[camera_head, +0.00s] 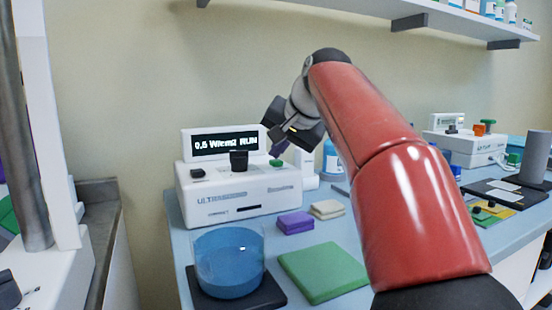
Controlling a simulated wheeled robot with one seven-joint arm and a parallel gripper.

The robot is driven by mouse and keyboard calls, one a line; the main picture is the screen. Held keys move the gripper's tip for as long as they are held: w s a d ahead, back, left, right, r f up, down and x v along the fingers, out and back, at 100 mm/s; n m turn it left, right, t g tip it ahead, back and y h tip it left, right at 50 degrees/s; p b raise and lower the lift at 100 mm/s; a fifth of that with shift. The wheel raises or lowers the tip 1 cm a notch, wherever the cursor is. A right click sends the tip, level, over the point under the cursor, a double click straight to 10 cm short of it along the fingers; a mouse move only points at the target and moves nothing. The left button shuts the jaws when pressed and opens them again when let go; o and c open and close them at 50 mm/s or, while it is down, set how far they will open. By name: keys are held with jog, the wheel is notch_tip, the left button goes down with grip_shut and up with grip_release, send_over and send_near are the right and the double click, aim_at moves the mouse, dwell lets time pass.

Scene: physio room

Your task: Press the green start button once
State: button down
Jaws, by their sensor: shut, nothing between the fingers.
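The white ultrasound unit (240,200) stands on the blue table against the wall. Its raised display (225,143) reads what looks like "0.5 W/cm2 RUN". The green button (276,163) shows on the right of its top face. A black knob (239,161) stands in the middle of the top and a low black control (197,174) is at its left. My gripper (277,149) is shut and empty, its tips pointing down just above the green button. I cannot tell whether they touch it. My red arm reaches in from the lower right.
A clear bowl of blue liquid (230,250) stands on a dark pad in front of the unit. A green mat (323,272), a purple block (295,222) and a beige block (327,208) lie to its right. Another white device (466,146) stands at the far right. A shelf (430,14) hangs above.

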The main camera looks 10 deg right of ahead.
jog(key=shift+r+p, duration=0.5)
jog(key=shift+r, duration=0.15)
notch_tip(320, 180, up, 3)
jog(key=p, duration=0.3)
jog(key=shift+r+p, duration=0.35)
jog(key=shift+r, duration=0.65)
